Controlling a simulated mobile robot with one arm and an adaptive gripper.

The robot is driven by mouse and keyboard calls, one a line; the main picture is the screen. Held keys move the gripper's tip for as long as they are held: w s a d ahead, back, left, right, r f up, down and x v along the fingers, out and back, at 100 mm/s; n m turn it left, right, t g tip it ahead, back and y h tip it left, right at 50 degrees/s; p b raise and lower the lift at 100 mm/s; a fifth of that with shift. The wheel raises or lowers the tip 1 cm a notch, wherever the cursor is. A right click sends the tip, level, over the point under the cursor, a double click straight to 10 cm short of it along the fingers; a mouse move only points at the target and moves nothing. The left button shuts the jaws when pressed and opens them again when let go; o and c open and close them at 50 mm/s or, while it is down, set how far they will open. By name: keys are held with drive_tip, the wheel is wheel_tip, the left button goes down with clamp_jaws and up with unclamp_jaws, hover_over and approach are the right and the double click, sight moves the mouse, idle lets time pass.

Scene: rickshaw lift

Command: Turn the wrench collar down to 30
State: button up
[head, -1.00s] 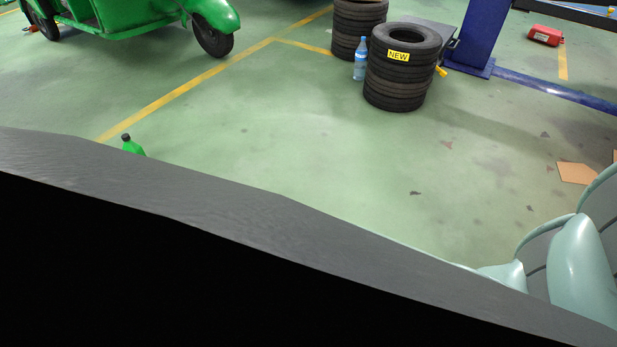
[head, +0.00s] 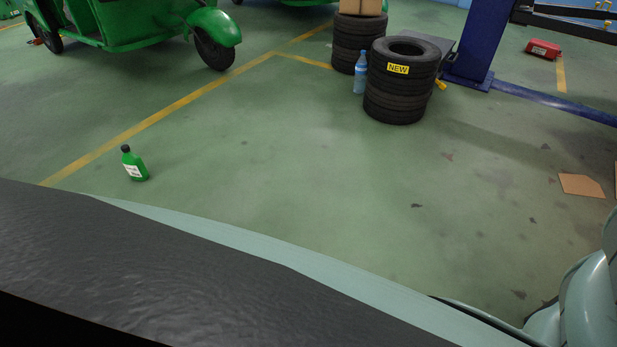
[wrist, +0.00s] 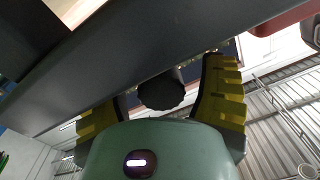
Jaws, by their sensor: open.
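In the wrist view my gripper (wrist: 166,84) shows two yellow-padded fingers, spread apart. A dark, round, ridged knob (wrist: 160,93) shows between the fingers, with a gap visible on its right side. I cannot tell whether this knob is the wrench collar, and no scale or number is readable. A long grey bar (wrist: 150,52) crosses the view diagonally just beyond the fingers. The head view shows neither my gripper nor a wrench.
Tyre stacks, one marked NEW (head: 398,95), stand on the floor with a blue bottle (head: 360,77) beside them.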

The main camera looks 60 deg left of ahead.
drive_tip(key=shift+o, duration=0.2)
drive_tip(key=c, duration=1.2)
drive_tip(key=shift+c, duration=0.2)
